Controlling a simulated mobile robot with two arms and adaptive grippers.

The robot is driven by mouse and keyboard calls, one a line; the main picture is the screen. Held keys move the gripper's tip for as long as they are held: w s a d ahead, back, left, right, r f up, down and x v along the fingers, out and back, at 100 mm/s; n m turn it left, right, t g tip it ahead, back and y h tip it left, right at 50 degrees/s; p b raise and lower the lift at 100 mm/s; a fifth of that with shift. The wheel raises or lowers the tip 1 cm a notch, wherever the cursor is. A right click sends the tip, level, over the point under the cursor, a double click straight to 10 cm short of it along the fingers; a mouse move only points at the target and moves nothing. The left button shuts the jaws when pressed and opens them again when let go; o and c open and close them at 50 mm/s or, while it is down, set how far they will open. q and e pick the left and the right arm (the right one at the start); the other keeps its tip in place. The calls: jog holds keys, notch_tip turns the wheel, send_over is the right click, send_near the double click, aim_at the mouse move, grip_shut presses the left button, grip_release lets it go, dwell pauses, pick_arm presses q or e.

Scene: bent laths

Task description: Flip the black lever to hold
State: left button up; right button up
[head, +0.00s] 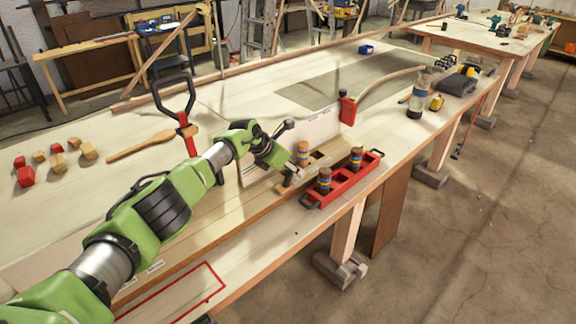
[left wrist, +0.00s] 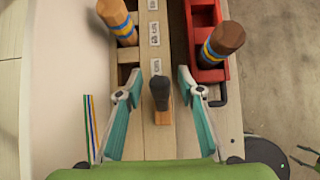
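My left gripper (left wrist: 160,76) is open, with one teal finger on each side of the lever and a visible gap on both sides. A light strip with small labels (left wrist: 154,34) runs beyond the lever; their words are too small to read surely. In the head view my left gripper (head: 288,168) is low over the bench, near the wooden slot rack, and largely hides the lever.
A red tray (head: 345,184) with banded wooden pegs (head: 324,180) stands close beside the gripper. Another banded peg (head: 303,154) stands in the rack.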

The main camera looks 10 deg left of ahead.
pick_arm(q)
jog(key=shift+v, duration=0.85)
jog(key=v, duration=1)
